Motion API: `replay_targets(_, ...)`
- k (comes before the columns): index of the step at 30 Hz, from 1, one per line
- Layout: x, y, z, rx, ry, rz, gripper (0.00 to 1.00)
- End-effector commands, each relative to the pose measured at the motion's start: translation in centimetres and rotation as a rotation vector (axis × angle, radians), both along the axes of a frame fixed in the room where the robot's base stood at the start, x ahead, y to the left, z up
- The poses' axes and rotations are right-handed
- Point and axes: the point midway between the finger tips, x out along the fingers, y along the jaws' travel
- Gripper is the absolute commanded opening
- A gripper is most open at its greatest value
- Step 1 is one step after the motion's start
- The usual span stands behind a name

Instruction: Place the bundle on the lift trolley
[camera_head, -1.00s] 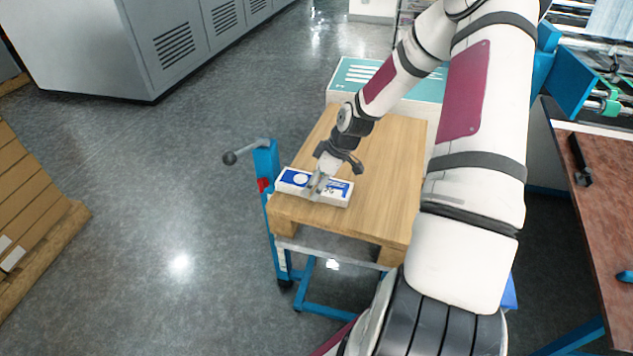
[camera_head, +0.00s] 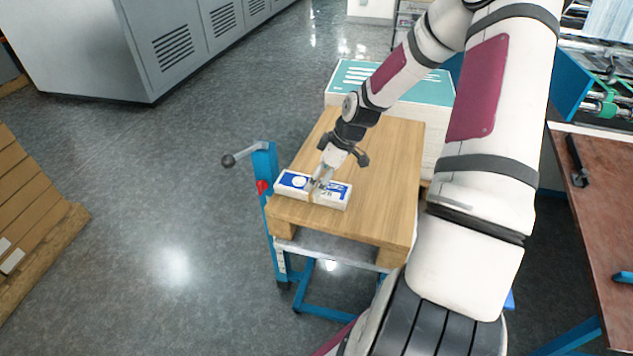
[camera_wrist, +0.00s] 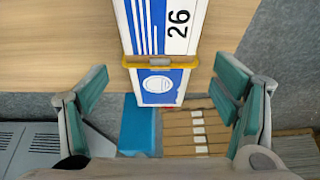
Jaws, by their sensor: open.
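The bundle (camera_head: 294,182), a flat white and blue block, lies on the wooden top (camera_head: 385,150) of the blue lift trolley (camera_head: 266,190), near its front left edge. In the wrist view the bundle (camera_wrist: 165,35) shows a printed "26" and a yellow band around it. My gripper (camera_head: 321,183) is just above the bundle, pointing down, and hides part of its middle. In the wrist view my gripper (camera_wrist: 163,88) is open, with its green-padded fingers apart on either side of the bundle and not touching it.
A white box with a green top (camera_head: 350,80) stands behind the trolley. The trolley's handle (camera_head: 245,154) sticks out to the left. A brown table (camera_head: 605,190) is on the right, stacked brown cartons (camera_head: 25,210) on the left. The floor between cartons and trolley is clear.

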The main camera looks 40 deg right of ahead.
Motion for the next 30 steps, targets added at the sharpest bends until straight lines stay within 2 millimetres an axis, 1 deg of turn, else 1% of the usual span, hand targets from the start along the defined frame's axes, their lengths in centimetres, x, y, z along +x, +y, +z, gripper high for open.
replay_targets(1,-0.4,-0.4,1.3,-0.002,-0.003,-0.002,0.81)
replay_targets(3,-0.9,-0.7,2.7,-0.003,-0.003,-0.002,0.81)
replay_targets(9,-2.0,-1.4,5.9,-0.001,-0.002,-0.002,0.81)
replay_targets(14,-2.5,-1.7,7.2,-0.001,-0.001,0.000,0.81)
replay_targets(17,-2.7,-1.3,7.8,-0.009,0.011,0.003,0.81)
replay_targets(20,-3.2,-0.1,8.8,-0.035,0.053,0.003,0.81)
replay_targets(23,-4.2,2.0,10.7,-0.084,0.117,-0.010,0.81)
replay_targets(29,-7.4,6.5,16.1,-0.200,0.214,-0.100,0.81)
replay_targets(30,-8.1,7.4,17.2,-0.220,0.221,-0.124,0.81)
